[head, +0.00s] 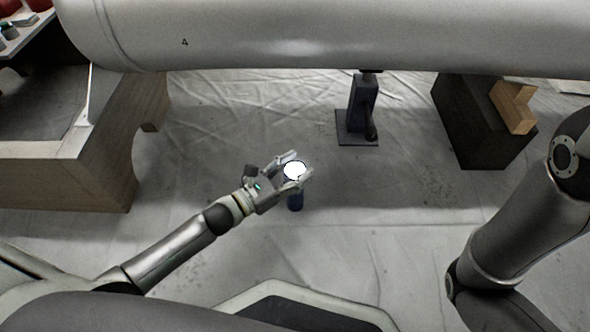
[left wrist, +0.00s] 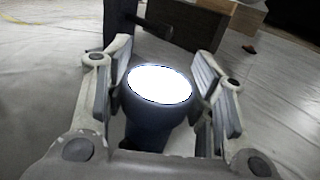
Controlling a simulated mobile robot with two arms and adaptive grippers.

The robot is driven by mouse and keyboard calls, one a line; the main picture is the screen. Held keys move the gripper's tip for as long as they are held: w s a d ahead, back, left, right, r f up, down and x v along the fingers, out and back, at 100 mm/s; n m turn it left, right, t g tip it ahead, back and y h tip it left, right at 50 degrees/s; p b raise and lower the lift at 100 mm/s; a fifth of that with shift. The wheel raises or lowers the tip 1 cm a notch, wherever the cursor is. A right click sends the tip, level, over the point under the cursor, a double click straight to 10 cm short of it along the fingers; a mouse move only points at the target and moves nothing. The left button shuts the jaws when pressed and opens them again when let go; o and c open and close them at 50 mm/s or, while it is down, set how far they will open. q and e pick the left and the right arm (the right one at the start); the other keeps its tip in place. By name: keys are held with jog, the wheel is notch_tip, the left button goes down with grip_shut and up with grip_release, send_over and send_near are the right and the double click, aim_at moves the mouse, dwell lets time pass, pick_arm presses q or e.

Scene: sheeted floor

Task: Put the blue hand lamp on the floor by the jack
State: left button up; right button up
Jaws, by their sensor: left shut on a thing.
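The blue hand lamp (head: 295,201) is upright near the middle of the head view, its round top glowing white. My left gripper (head: 294,171) is shut on it around the lamp's head. In the left wrist view the lamp (left wrist: 155,105) stands between the two fingers of my left gripper (left wrist: 164,92). I cannot tell whether the lamp's lower end touches the floor. The dark jack (head: 361,100) stands on its base plate farther back and to the right, apart from the lamp. It partly shows in the left wrist view (left wrist: 118,22). My right gripper is out of view.
A large pale pipe (head: 320,35) crosses the top of the head view and hides the jack's top. A dark block (head: 478,125) with a wooden piece (head: 514,105) stands right of the jack. A wooden bench (head: 65,180) is at left. The sheeted floor (head: 400,215) between is clear.

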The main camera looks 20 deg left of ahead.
pick_arm(q)
jog(key=o, duration=1.4)
jog(key=shift+f, duration=0.1)
